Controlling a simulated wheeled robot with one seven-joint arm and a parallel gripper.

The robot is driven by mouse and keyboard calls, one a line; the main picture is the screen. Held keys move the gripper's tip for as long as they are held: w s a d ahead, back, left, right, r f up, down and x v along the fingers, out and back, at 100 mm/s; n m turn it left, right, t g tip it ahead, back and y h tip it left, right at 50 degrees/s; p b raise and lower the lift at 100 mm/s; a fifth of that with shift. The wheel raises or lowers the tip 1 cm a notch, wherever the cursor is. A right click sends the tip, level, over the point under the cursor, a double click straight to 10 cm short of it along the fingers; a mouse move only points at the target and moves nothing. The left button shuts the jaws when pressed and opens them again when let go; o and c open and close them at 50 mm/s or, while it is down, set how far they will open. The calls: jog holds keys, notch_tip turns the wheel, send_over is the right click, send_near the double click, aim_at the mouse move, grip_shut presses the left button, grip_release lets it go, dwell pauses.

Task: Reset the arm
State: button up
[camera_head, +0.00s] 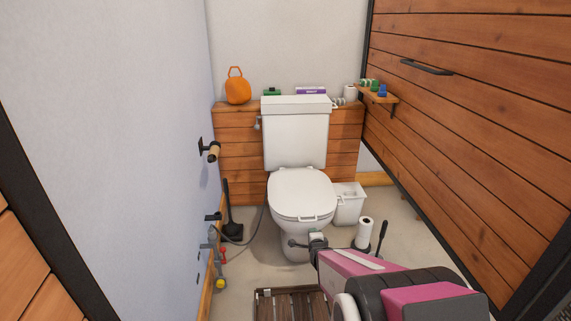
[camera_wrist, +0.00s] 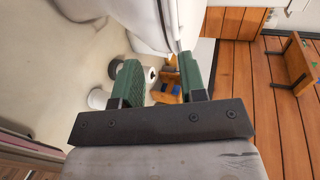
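My arm reaches in from the bottom right of the head view, pink and dark grey, toward the front of the toilet. My gripper (camera_head: 303,243) is small there, in front of the bowl, below the seat's front edge. In the wrist view my gripper (camera_wrist: 158,75) shows two green-padded fingers standing apart, with a clear gap and nothing held between them. The white toilet (camera_head: 300,190) has its lid down. Whether the gripper touches the bowl cannot be told.
A white bin (camera_head: 348,204), a paper roll stand (camera_head: 364,233) and a brush (camera_head: 381,238) stand right of the toilet. A plunger (camera_head: 231,218) and pipe valves (camera_head: 219,258) are at left. A slatted mat (camera_head: 290,303) lies in front. Walls are close on both sides.

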jog(key=s+r+n+g, duration=0.7)
jog(key=r+n+g, duration=0.4)
jog(key=n+g, duration=0.3)
jog(key=n, duration=0.3)
jog(key=shift+n, duration=0.4)
jog(key=shift+s+d, duration=0.1)
